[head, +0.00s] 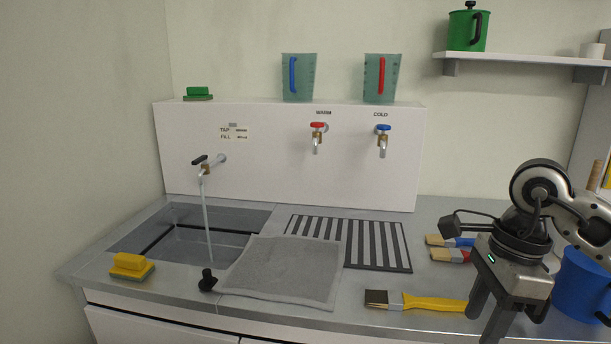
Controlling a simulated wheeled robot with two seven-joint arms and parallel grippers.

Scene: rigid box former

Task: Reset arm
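My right gripper (510,312) hangs at the right, over the front part of the counter, with its fingers pointing down. Its fingers are apart and I see nothing held between them. The yellow handle of a flat brush (430,302) runs up to the fingers in the picture; I cannot tell whether they touch. My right arm comes in from the right edge. My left gripper is not in view.
A blue container (580,285) stands close right of my gripper. Two more brushes (448,255) lie behind it. A grey cloth (282,270), striped drain mat (375,244), yellow sponge (131,266) and sink (235,216) with a running tap (206,168) lie left.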

